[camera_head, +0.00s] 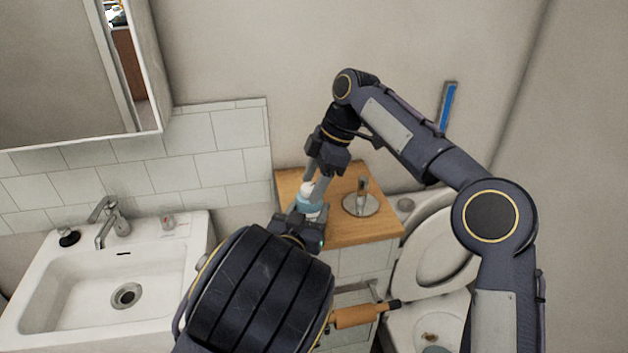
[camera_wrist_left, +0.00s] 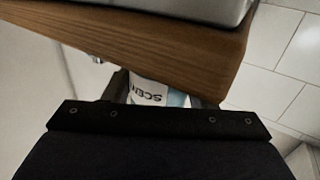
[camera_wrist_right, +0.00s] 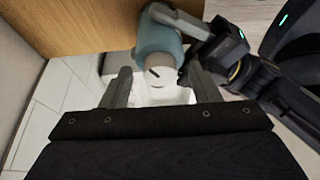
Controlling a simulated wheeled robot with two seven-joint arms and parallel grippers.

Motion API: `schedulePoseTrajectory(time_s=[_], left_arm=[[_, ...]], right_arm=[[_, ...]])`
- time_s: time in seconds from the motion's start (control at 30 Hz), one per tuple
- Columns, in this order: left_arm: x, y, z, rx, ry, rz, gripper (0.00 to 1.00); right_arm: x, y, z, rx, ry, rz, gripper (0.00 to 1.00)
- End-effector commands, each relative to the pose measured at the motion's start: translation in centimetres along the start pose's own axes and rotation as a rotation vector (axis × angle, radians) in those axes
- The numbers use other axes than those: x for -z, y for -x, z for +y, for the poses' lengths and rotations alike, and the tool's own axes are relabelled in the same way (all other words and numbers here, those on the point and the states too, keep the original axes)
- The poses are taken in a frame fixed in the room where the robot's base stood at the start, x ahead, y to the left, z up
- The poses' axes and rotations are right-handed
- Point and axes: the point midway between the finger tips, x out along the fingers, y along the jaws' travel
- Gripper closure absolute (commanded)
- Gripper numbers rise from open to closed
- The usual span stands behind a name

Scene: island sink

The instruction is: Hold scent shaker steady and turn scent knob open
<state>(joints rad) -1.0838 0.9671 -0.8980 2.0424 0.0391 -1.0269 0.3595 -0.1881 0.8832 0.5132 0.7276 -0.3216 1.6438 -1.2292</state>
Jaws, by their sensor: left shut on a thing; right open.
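The scent shaker (camera_head: 311,202) is pale blue and white, at the near edge of the wooden counter top. My left gripper (camera_head: 303,218) is shut on its body from the near side. My right gripper (camera_head: 317,180) points down at the knob from above, open. In the right wrist view its fingers (camera_wrist_right: 163,87) stand apart on either side of the knob; contact cannot be told.
A round metal stand (camera_head: 361,204) is on the wooden counter top (camera_head: 345,235), right of the shaker. The sink (camera_head: 70,290) with its tap is at left, the toilet (camera_head: 440,250) at right. A blue-faced object (camera_head: 448,105) is by the back wall.

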Motion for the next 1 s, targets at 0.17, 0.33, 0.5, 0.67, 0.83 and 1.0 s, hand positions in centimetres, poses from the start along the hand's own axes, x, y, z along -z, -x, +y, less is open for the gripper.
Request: schedulePoseTrajectory(time_s=[0.17,0.33,0.5,0.67,0.83,1.0], left_arm=[[0.0,0.0,0.0,-0.001,0.000,0.000,0.75],[0.0,0.0,0.1,-0.001,0.000,0.000,0.75],[0.0,0.0,0.1,-0.002,0.000,0.000,0.75],[0.0,0.0,0.1,-0.002,0.000,0.000,0.75],[0.0,0.0,0.1,-0.001,0.000,0.000,0.75],[0.0,0.0,0.1,-0.001,0.000,0.000,0.75]], right_arm=[[0.1,0.3,0.0,-0.001,0.001,0.001,0.44],[0.1,2.6,0.1,-0.005,0.000,0.002,0.44],[0.1,5.3,0.1,-0.003,0.000,0.001,0.44],[0.1,6.7,0.1,-0.002,0.000,0.001,0.44],[0.0,7.4,0.0,-0.001,0.001,0.000,0.44],[0.0,7.5,0.0,0.001,0.001,0.000,0.44]])
